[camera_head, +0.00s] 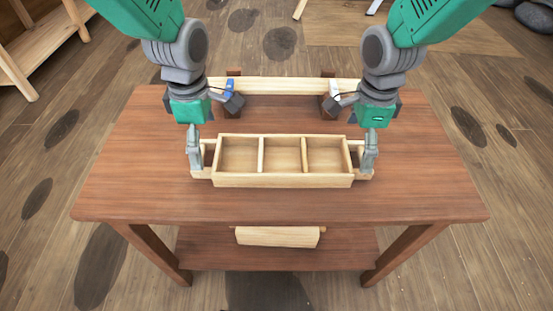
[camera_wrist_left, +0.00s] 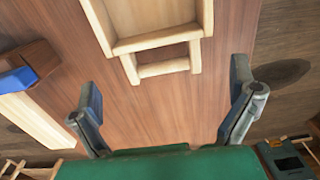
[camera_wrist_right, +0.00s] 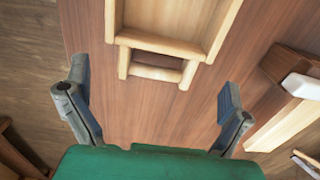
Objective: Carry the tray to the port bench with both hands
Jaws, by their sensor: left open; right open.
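The tray (camera_head: 283,180) is pale wood with three empty compartments and a loop handle at each end. It sits on the brown wooden table (camera_head: 130,205). My left gripper (camera_head: 195,160) is open at the tray's left handle; in the left wrist view (camera_wrist_left: 165,110) its fingers are spread wide, with the handle (camera_wrist_left: 163,68) ahead of and between them. My right gripper (camera_head: 368,160) is open at the right handle; in the right wrist view (camera_wrist_right: 150,110) the handle (camera_wrist_right: 155,65) likewise lies ahead of the spread fingers. Neither gripper visibly touches a handle.
A pale plank (camera_head: 285,86) in dark brackets, with blue and white clamps, lies along the table's far edge behind the tray. A pale wooden piece (camera_head: 278,237) is on the lower shelf. A pale wooden bench (camera_head: 45,40) stands at the upper left. The table's front strip is clear.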

